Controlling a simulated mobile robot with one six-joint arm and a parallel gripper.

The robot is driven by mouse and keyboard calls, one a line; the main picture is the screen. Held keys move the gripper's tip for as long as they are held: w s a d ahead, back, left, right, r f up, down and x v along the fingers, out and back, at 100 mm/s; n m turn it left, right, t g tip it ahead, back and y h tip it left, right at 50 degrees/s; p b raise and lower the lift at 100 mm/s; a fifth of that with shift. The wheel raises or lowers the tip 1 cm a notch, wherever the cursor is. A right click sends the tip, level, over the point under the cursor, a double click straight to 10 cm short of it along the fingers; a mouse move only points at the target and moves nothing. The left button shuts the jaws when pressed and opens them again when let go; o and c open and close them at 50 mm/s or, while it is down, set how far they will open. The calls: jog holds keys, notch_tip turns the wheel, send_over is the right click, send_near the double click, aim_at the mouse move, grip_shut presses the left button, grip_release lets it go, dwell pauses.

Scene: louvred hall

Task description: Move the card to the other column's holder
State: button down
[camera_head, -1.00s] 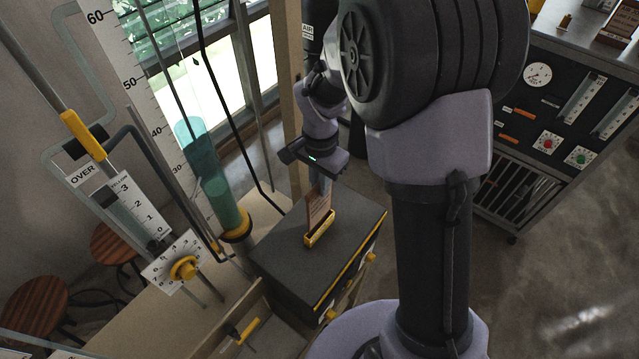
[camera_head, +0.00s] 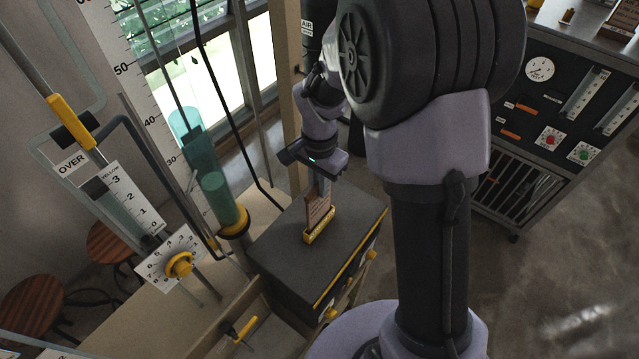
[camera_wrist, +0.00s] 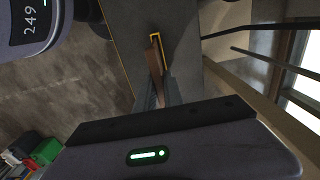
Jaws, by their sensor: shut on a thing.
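The card (camera_head: 317,208) is a thin brown plate with faint lines of writing, standing upright in the head view. Its lower edge is at the yellow-rimmed holder (camera_head: 318,236) on top of a dark box (camera_head: 285,249). I cannot tell how deep it sits in the slot. My gripper (camera_head: 320,187) is above the holder, pointing down, shut on the card's upper part. In the wrist view, the card (camera_wrist: 154,62) runs from between my fingers (camera_wrist: 158,95) to the yellow holder rim (camera_wrist: 154,34). The fingers hide its upper end.
A tall clear column with teal liquid (camera_head: 218,195) stands left of the box. A dark instrument panel (camera_head: 560,110) stands at right. Open floor (camera_head: 560,260) lies in front of it.

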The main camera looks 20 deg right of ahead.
notch_tip(320, 180, down, 3)
jog(key=shift+r+b, duration=0.1)
jog(key=shift+b, duration=1.15)
jog(key=c, duration=1.4)
grip_release()
jog(key=shift+o, duration=0.2)
notch_tip(320, 180, up, 7)
jog(key=p, duration=0.5)
jog(key=shift+r, duration=0.1)
